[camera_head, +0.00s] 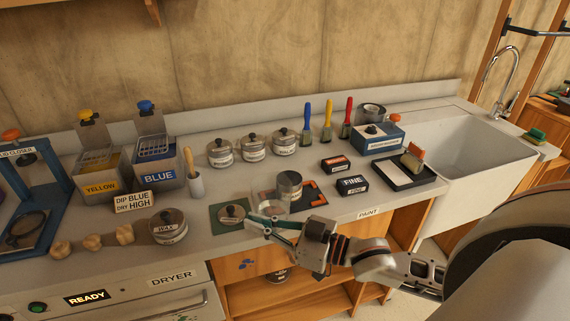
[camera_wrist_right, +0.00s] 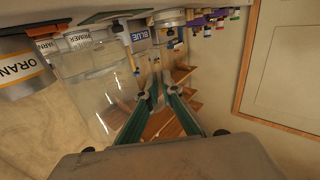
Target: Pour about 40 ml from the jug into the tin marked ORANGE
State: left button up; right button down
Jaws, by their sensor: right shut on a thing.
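My right gripper (camera_head: 268,226) is shut at the near side of a clear jug (camera_head: 273,208), by the front of the counter. The jug also shows in the right wrist view (camera_wrist_right: 95,85), left of the gripper's green fingers (camera_wrist_right: 165,95). How much liquid it holds and its exact tilt are hard to tell. A grey open tin (camera_head: 290,187) stands just behind and right of the jug. In the right wrist view the tin marked ORANGE (camera_wrist_right: 18,72) is at the left edge, beside the jug. My left gripper is not in view.
A round lid (camera_head: 233,213) lies on a green mat left of the jug. Several lidded tins (camera_head: 253,147) stand behind. A wax tin (camera_head: 168,227) is at the left. FINE blocks (camera_head: 351,185) and a black-rimmed tray (camera_head: 403,171) are at the right, before the sink (camera_head: 470,150).

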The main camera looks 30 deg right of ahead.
aim_at(276, 203)
pick_arm(q)
jog(key=shift+p, duration=0.3)
pick_arm(e)
jog(key=shift+w+d, duration=0.35)
jog(key=shift+d, duration=0.05)
jog(key=shift+r, duration=0.15)
jog(key=shift+w+d+r+m+p, duration=0.15)
jog(key=shift+d+r+m+p, duration=0.1)
jog(key=shift+r+m, duration=0.25)
jog(key=shift+w+d+r+m+p, duration=0.15)
jog(key=shift+d+r+m, duration=0.1)
jog(key=shift+r+m, duration=0.2)
jog(key=shift+w+d+r+m, duration=0.45)
jog(key=shift+d+r+m, duration=0.15)
jog(key=shift+r+m, duration=0.2)
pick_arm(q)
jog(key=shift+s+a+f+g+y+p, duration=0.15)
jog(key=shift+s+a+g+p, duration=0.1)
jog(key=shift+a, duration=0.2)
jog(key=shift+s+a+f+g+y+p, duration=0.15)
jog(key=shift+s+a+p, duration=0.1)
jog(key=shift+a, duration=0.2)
pick_arm(e)
jog(key=w+d+r+m, duration=0.3)
jog(key=d+r+m, duration=0.2)
jog(key=r+m, duration=0.1)
jog(key=shift+w+r+m+g, duration=0.15)
jog(key=shift+w+m+g, duration=0.2)
jog(key=shift+m, duration=0.2)
